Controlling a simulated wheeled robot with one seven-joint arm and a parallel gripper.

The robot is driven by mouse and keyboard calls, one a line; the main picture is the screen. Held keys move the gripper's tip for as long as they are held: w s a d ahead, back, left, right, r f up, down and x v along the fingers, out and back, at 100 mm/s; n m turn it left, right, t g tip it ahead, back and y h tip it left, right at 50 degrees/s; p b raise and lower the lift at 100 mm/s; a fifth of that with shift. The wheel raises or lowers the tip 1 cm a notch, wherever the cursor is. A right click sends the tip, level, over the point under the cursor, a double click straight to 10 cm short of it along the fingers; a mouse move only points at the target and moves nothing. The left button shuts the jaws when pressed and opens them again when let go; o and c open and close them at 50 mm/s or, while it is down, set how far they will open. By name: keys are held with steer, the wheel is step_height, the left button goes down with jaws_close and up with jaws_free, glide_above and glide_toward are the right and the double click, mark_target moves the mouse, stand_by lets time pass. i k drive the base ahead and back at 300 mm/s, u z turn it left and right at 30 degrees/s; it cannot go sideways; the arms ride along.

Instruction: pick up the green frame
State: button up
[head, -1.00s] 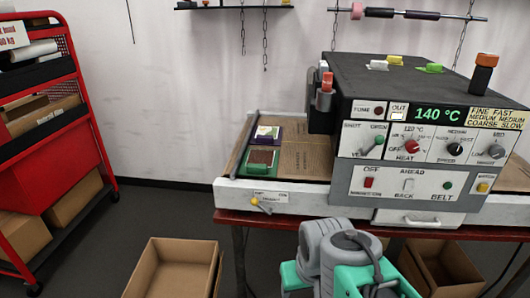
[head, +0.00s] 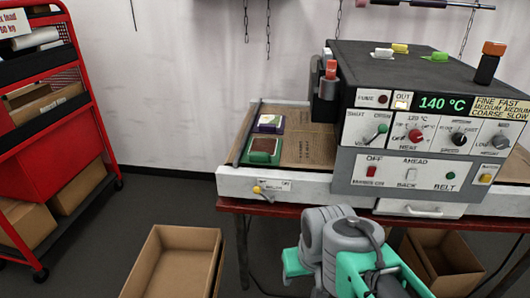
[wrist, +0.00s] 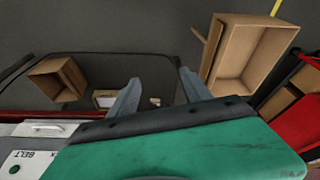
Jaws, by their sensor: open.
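The green frame (head: 262,151), a small flat piece with a dark brown centre, lies on the brown belt (head: 305,150) at the left of the machine. A purple frame (head: 268,122) with a pale and green centre lies just behind it. My arm shows low in the head view, in front of the machine and below belt height; its fingertips are not clear there. In the wrist view my gripper (wrist: 158,92) has its two grey fingers apart with nothing between them, over the floor. The frames are not seen in the wrist view.
The grey machine (head: 400,185) with its dark hood stands on a red table right of the belt. A lever (head: 262,192) sticks out of the belt's front rail. An open carton (head: 175,262) is on the floor, and a red cart (head: 50,160) stands left.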

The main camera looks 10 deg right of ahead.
mark_target(263, 147)
steer(key=u, duration=2.3)
steer(key=i, duration=3.7)
steer(key=z, duration=3.05)
steer(key=i, duration=3.05)
